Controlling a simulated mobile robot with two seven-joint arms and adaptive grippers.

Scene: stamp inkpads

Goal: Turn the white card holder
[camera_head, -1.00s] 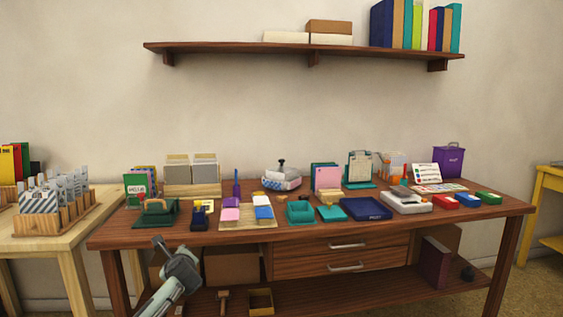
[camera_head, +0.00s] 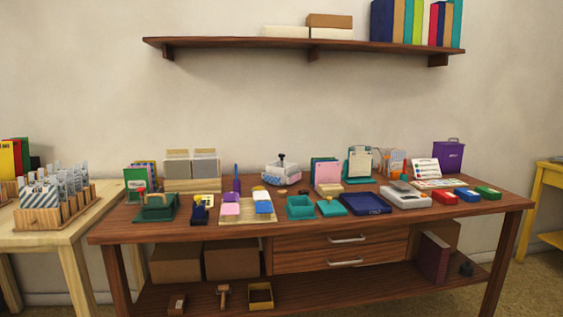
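The white card holder (camera_head: 281,175) stands upright near the back middle of the dark wooden table. It is a low white box-like piece with a black knob on top and patterned cards low on its sides. It stands alone, with nothing touching it from above. Its far side is hidden. Neither of my grippers shows in the head view.
A wooden rack with grey cards (camera_head: 192,170) stands left of the holder, and a pink card stack (camera_head: 326,173) stands right. Teal trays (camera_head: 300,208), a navy tray (camera_head: 365,204) and a stamp board (camera_head: 246,214) lie in front. A wall shelf (camera_head: 300,46) hangs above.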

